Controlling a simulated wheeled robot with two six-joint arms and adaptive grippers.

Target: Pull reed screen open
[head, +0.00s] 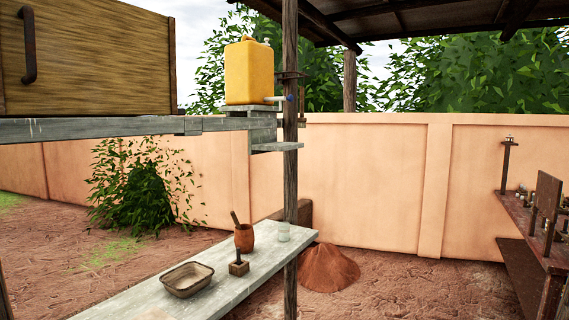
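A brown panel with fine reed-like streaks (110,55) fills the upper left of the head view, and I take it to be the reed screen. It has a dark upright bar handle (28,45) near its left side and a wooden edge strip on its right. Its lower edge sits at a grey wooden rail (90,130). Neither of my grippers is in view.
A yellow jerrycan (248,75) stands on a shelf beside a wooden post (290,180). Below, a grey bench (225,275) holds a basin (187,279), a clay pot (244,238) and small items. A rusty workbench (530,235) stands at right. Open dirt lies between.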

